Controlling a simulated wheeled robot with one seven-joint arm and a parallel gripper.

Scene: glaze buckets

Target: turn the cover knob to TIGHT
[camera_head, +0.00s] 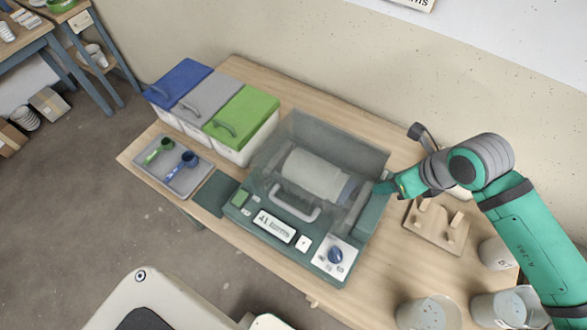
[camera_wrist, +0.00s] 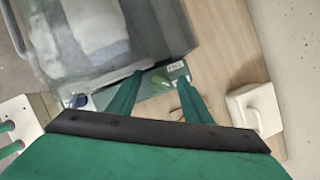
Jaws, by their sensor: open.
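The machine (camera_head: 240,222) is a dark green box with a clear cover (camera_head: 335,138) lowered over a pale drum (camera_head: 315,173). In the wrist view a small green knob (camera_wrist: 161,83) sits on a teal side plate at the machine's edge, beside a small white label (camera_wrist: 176,68) too small to read. My gripper (camera_head: 385,187) is at the machine's right side. In the wrist view its two fingers (camera_wrist: 163,77) are apart, one on each side of the green knob, with nothing clamped. I cannot tell whether they touch it. In the head view my gripper hides this knob.
A blue dial (camera_head: 335,254) is on the front panel. A wooden stand (camera_head: 437,226), a lamp (camera_head: 417,132) and several pale buckets (camera_head: 428,314) stand to the right. Lidded bins (camera_head: 245,118) and a grey scoop tray (camera_head: 180,181) are left. A white block (camera_wrist: 256,108) is right of my gripper.

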